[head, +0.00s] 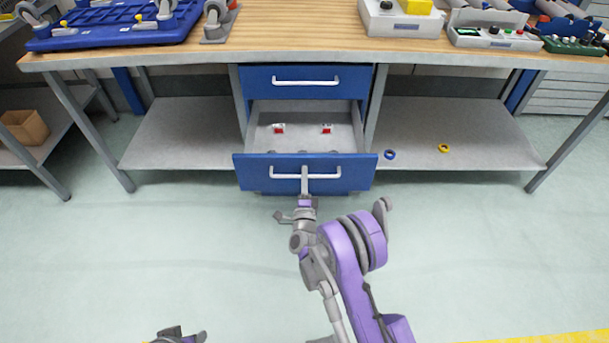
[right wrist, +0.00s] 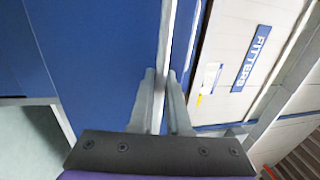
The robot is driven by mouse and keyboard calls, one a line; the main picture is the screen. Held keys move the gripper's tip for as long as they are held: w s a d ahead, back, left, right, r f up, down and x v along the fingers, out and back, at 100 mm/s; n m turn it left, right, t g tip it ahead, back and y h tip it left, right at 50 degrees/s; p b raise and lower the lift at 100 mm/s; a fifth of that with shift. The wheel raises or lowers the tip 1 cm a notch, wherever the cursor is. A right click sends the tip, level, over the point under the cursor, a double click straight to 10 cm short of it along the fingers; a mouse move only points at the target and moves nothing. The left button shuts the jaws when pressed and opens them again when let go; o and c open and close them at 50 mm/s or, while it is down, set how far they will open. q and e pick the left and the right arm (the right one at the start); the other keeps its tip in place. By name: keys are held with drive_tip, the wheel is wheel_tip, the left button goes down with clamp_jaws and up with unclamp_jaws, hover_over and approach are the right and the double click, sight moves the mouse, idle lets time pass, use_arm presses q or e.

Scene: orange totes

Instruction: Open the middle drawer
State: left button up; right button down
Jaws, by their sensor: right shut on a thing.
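The drawer unit under the workbench has a shut blue top drawer (head: 290,80) with a white bar handle. Below it a blue drawer (head: 260,184) stands pulled out, showing its grey inside with small red-and-white items in it. My right gripper (head: 305,178) is shut on this drawer's white handle (head: 330,176). In the right wrist view the fingers (right wrist: 168,85) close on both sides of the pale handle bar (right wrist: 168,50). Anything lower in the unit is hidden by the open drawer. Part of my left gripper (head: 182,334) shows at the bottom edge; its fingers are unclear.
The wooden bench top (head: 300,40) carries a blue board, a grey box with a yellow part, and control boxes. Grey shelves flank the drawer unit; a blue ring (head: 390,155) and a yellow ring (head: 443,148) lie on the right one. The floor in front is clear.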

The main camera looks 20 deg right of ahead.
drive_tip(key=c, duration=0.9)
unclamp_jaws()
